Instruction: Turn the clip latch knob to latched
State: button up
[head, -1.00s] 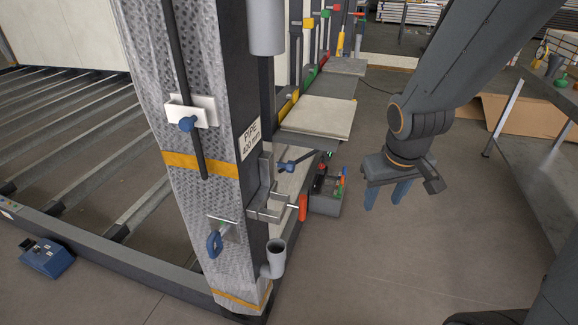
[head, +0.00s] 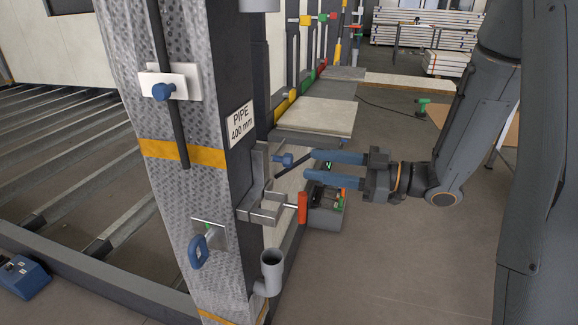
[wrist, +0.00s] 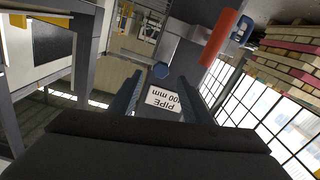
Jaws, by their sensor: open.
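A small blue knob (head: 282,161) sits on the grey bracket at the right side of the post, beside a thin dark rod. My gripper (head: 310,165) is open and level to its right, with its blue fingers pointing at it and a gap between. Another blue knob (head: 162,91) is on a white clip plate (head: 185,80) on the post's front face, around a dark vertical rod. I cannot tell for certain which knob is the clip latch.
A grey clamp with a red handle (head: 302,207) juts out just below my fingers; the handle also shows in the wrist view (wrist: 219,38). A blue handle (head: 198,250) and a grey pipe cup (head: 271,268) are lower on the post. Open floor (head: 400,260) lies to the right.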

aim_at(292, 160)
jog(key=x, duration=0.7)
jog(key=shift+a, duration=0.35)
grip_shut()
